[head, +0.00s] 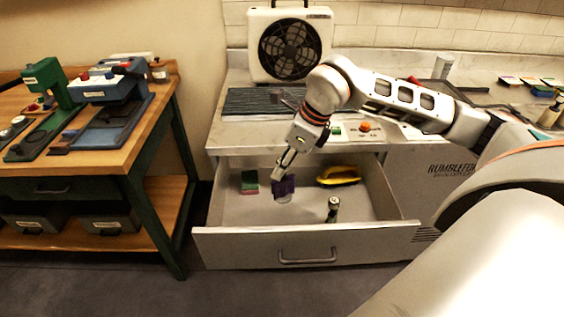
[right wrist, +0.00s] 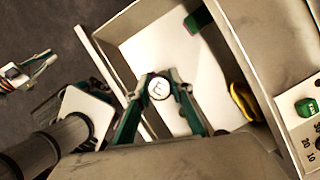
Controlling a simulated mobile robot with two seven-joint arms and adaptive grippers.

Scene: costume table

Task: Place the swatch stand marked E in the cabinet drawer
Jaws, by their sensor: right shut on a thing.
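The cabinet drawer (head: 240,205) is pulled open below the counter. In the right wrist view, a white round face marked E (right wrist: 158,88) sits between the green fingertips, over the drawer's pale floor (right wrist: 150,50). I cannot tell whether the stand touches the drawer floor. What looks like my left gripper (right wrist: 30,70) shows small at the left of the right wrist view, over the dark floor, away from the drawer.
In the drawer are a green and red block (head: 250,182), a yellow item (head: 339,175) and a small dark bottle-like item (head: 333,209). The left part of the drawer floor is bare. A fan (head: 290,45) stands on the counter; a wooden workbench (head: 140,120) is at left.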

